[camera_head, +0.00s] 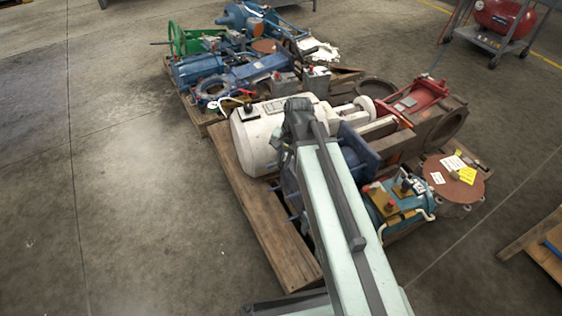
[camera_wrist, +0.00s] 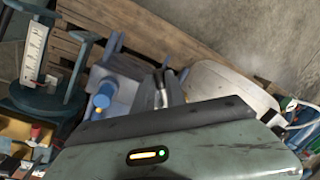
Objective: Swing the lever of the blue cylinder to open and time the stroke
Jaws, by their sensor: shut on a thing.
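In the wrist view my gripper (camera_wrist: 163,88) is shut on a small grey metal piece, probably the lever; the body of my gripper hides most of it. A blue cylinder (camera_wrist: 103,96) with a round knob-like end is just left of the jaws. In the head view a dark blue flanged part (camera_head: 356,150) shows right of my arm, beside a white cylinder (camera_head: 252,145); I cannot tell if it is the same blue cylinder. My arm covers the jaws and the lever there.
A teal actuator (camera_head: 400,198) and a rusty round flange with tags (camera_head: 455,180) stand at the right of the wooden pallet (camera_head: 262,220). A red frame (camera_head: 415,103) and several blue valves (camera_head: 245,72) lie behind. The concrete floor (camera_head: 120,190) on the left is clear.

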